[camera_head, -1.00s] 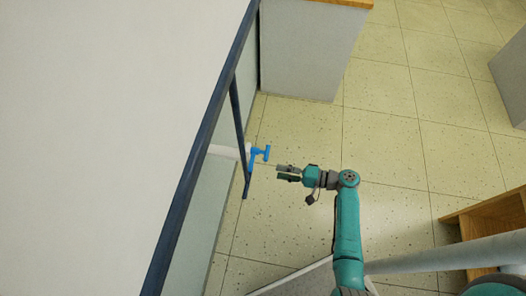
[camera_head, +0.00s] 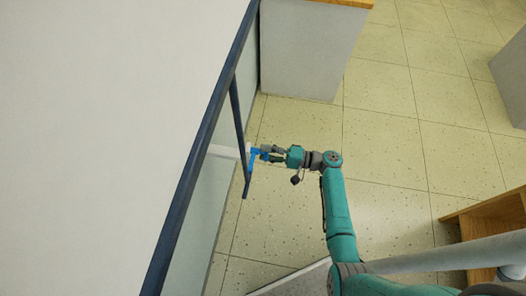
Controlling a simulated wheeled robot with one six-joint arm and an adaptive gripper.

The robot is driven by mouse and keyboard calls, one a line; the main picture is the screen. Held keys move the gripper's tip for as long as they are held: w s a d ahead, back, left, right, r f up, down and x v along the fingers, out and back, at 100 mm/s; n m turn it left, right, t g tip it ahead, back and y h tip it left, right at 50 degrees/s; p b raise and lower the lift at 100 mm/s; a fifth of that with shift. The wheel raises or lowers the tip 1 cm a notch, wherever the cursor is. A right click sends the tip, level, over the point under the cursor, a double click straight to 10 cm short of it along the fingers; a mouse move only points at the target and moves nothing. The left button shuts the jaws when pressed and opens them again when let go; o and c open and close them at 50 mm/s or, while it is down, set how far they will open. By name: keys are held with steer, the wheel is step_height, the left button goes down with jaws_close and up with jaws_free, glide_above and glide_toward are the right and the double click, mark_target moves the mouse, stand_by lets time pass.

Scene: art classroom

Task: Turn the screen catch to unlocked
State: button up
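The screen catch is a bright blue T-shaped handle (camera_head: 254,155) on the edge of the dark-framed screen (camera_head: 238,110), left of the picture's middle. My gripper (camera_head: 267,153) is at the catch from the right, its two dark fingers pointing left with the blue crossbar between or just beside their tips. The fingers look apart, about as far as before. They partly hide the crossbar, so I cannot tell whether either finger touches it.
A large pale panel (camera_head: 100,110) with a dark edge fills the left. A grey cabinet (camera_head: 310,50) stands at the back. A wooden shelf unit (camera_head: 485,225) is at the lower right. Tiled floor (camera_head: 390,120) lies open to the right of my gripper.

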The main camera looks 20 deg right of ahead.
steer(key=shift+x, duration=0.8)
jaws_close()
